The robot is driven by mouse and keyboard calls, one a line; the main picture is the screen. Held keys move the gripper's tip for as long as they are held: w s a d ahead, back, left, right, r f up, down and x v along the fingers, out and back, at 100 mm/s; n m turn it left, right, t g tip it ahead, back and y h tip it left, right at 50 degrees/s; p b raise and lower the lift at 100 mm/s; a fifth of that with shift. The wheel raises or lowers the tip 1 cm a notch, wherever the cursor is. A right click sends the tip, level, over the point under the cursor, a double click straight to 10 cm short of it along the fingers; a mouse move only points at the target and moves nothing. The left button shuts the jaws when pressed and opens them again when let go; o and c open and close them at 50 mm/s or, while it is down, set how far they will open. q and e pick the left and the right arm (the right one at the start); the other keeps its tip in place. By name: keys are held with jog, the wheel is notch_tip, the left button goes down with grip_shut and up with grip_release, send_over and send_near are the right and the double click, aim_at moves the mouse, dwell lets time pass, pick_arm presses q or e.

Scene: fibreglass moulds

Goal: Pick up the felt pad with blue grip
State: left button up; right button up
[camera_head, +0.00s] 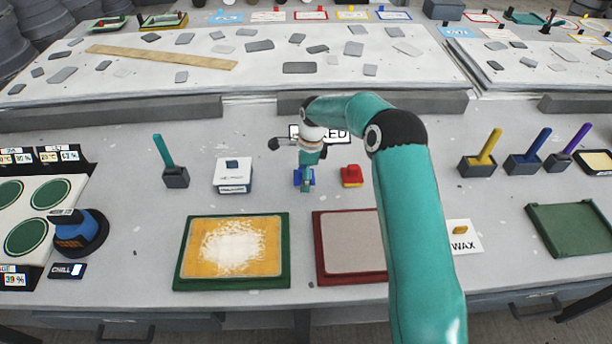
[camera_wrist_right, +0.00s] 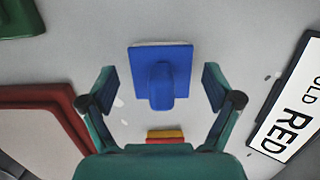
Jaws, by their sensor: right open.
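The felt pad with blue grip shows in the right wrist view as a blue block with a raised blue grip (camera_wrist_right: 162,82) and a thin pale edge along its top side. In the head view it is mostly hidden behind my right gripper (camera_head: 305,184), with a little blue showing at its sides. In the right wrist view my right gripper (camera_wrist_right: 158,90) is open and empty, with one finger on each side of the grip. I cannot tell how high the fingers are above the table. My left gripper is not in view.
A red block (camera_head: 351,176) stands close by to the right. A white box (camera_head: 233,175) is to the left. The "RED" sign (camera_head: 336,134) lies behind, partly hidden by my arm. In front are a green-framed mould (camera_head: 181,262) and a red-framed mould (camera_head: 321,263).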

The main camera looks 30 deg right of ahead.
jog(key=c, duration=1.3)
jog(key=shift+o, duration=0.2)
jog(key=shift+r, duration=0.15)
notch_tip(320, 180, up, 20)
jog(key=shift+b, duration=0.3)
jog(key=o, duration=0.5)
jog(key=c, duration=0.3)
jog(key=shift+c, duration=0.2)
